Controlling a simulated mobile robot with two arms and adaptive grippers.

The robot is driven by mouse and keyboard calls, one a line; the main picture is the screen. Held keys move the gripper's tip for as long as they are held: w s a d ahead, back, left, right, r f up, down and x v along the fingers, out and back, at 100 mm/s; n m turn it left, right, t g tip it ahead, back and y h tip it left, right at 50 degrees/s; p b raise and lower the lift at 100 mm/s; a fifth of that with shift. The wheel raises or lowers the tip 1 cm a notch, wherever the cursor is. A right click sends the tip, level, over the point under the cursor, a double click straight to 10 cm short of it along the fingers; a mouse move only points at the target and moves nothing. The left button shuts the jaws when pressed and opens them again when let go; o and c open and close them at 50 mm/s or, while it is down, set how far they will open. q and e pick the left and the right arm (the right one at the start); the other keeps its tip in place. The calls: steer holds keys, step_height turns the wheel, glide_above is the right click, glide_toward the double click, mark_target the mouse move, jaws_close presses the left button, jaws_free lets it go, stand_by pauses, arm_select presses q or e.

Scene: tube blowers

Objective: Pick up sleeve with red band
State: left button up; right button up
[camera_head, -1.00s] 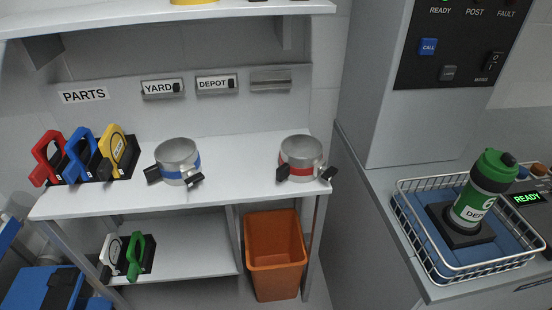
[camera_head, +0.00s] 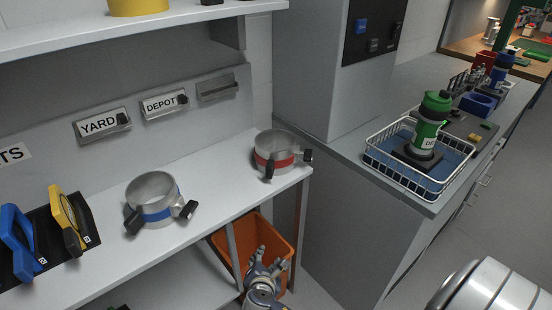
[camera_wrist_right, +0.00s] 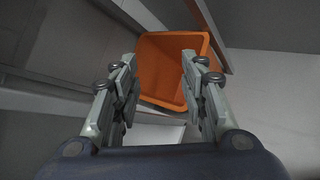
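The sleeve with the red band (camera_head: 275,157) is a grey metal ring with black handles. It stands upright near the right end of the white shelf in the head view. A similar sleeve with a blue band (camera_head: 152,208) stands to its left on the same shelf. My right gripper (camera_head: 264,259) is below the shelf's front edge, lower than the red-band sleeve and apart from it, in front of the orange bin. In the right wrist view its two fingers (camera_wrist_right: 158,82) are spread with nothing between them. My left gripper is out of view.
An orange bin (camera_wrist_right: 165,58) stands below the shelf. The white shelf's front edge (camera_head: 215,225) lies between my right gripper and the sleeves. An upper shelf (camera_head: 190,25) overhangs at the back. A wire basket (camera_head: 390,180) with a green bottle (camera_head: 428,122) sits on the right counter.

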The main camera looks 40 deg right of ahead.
mark_target(268, 170)
steer(key=w+d+r+n+t+h, duration=0.1)
steer(key=w+r+n+t+h, duration=0.15)
steer(key=r, duration=0.95)
steer(key=w+d+r+n+t+h, duration=0.15)
steer(key=r+n+h, duration=0.25)
steer(key=r, duration=0.8)
steer(key=shift+y, duration=0.25)
steer(key=x, duration=0.9)
steer(key=shift+w+a+f, duration=0.1)
steer(key=shift+w+f, duration=0.2)
steer(key=shift+w, duration=0.05)
steer(key=shift+w+d+f, duration=0.15)
steer(key=shift+w+d, duration=0.25)
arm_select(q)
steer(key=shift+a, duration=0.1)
arm_select(e)
jaws_close()
